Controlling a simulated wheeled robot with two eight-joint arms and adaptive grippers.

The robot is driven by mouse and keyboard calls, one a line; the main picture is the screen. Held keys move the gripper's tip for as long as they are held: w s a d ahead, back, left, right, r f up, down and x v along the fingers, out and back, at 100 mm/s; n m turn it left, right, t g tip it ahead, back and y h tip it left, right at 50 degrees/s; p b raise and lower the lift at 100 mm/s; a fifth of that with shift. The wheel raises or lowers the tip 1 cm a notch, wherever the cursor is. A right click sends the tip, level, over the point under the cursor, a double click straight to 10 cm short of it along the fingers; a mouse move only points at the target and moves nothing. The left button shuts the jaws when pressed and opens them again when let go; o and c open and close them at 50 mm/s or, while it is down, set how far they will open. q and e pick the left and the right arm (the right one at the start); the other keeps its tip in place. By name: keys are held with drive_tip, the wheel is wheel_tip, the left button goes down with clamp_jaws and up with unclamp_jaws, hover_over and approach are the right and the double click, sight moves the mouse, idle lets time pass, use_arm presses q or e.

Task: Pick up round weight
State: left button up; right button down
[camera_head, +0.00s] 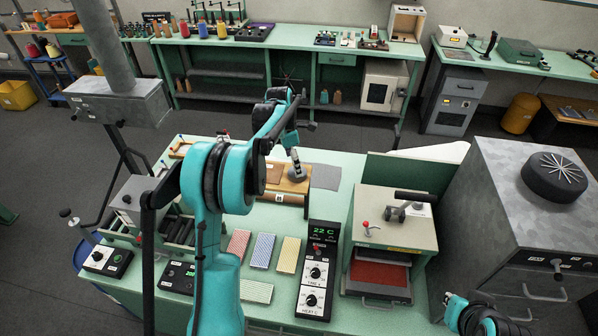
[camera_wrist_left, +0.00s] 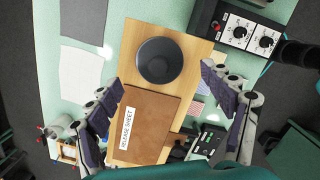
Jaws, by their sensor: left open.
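The round weight (camera_wrist_left: 160,60) is a dark grey disc-like piece standing on a wooden board (camera_wrist_left: 190,50) in the left wrist view. In the head view the weight (camera_head: 297,175) is a small dark shape on the wooden board, partly covered by my gripper. My left gripper (camera_wrist_left: 162,78) is open and empty, with one finger on each side of the board and the weight roughly between the fingertips but farther from the camera. I cannot tell the exact height gap. A brown release sheet (camera_wrist_left: 145,122) lies on the board beside the weight. My right gripper is not clearly shown.
The green bench (camera_head: 345,160) holds a control box (camera_head: 318,270), a heat press (camera_head: 395,220), coloured swatches (camera_head: 262,250) and a grey sheet (camera_head: 325,177) right of the board. A large grey cabinet (camera_head: 515,200) stands at the right.

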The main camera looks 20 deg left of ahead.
use_arm(q)
drive_tip(key=f, duration=0.4)
drive_tip(key=shift+w+d, duration=0.35)
drive_tip(key=shift+w, duration=0.05)
drive_tip(key=shift+r, duration=0.1)
drive_tip(key=c, duration=1.8)
